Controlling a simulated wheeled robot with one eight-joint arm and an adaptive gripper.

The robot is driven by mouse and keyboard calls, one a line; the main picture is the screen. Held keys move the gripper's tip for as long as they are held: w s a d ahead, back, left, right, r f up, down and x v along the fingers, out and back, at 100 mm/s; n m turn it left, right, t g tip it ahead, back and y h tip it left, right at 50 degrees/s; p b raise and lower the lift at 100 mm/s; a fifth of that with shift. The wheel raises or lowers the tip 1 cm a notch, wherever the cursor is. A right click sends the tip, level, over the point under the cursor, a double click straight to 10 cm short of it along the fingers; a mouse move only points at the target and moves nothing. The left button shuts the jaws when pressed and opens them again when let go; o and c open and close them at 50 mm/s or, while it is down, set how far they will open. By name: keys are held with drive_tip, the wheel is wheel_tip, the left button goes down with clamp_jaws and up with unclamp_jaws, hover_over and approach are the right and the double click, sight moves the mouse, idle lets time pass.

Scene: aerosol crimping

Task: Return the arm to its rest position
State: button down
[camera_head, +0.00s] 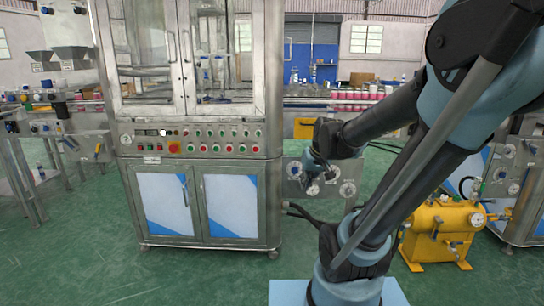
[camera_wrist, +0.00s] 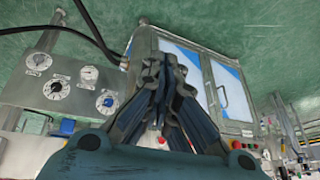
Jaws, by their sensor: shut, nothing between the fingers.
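My gripper (camera_head: 316,182) hangs at the end of my arm, to the right of the steel crimping machine (camera_head: 198,147) in the head view. It appears in front of a grey panel with round dials (camera_head: 347,188). In the wrist view my gripper's dark fingers (camera_wrist: 160,66) are closed together with nothing between them. The wrist picture is turned over, with the green floor at the top. My arm is bent, with its upper links reaching across the right side of the head view.
The machine's control panel (camera_head: 190,140) has several coloured buttons, and its cabinet doors (camera_head: 196,205) are shut. A yellow tank unit (camera_head: 440,230) stands at the right. Black hoses (camera_head: 300,212) run near the dial panel. Green floor (camera_head: 90,255) is clear at the front left.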

drive_tip(key=s+d+f+m+g+h, duration=0.1)
drive_tip(key=s+d+f, duration=0.2)
drive_tip(key=s, duration=0.5)
drive_tip(key=s+d+f+m+g+h, duration=0.1)
drive_tip(key=s+d+f, duration=0.2)
drive_tip(key=s, duration=0.6)
drive_tip(key=shift+d+g, duration=0.3)
drive_tip(key=shift+d, duration=0.15)
drive_tip(key=shift+w, duration=0.1)
drive_tip(key=shift+w+f, duration=0.15)
drive_tip(key=shift+w, duration=0.3)
drive_tip(key=shift+s, duration=0.15)
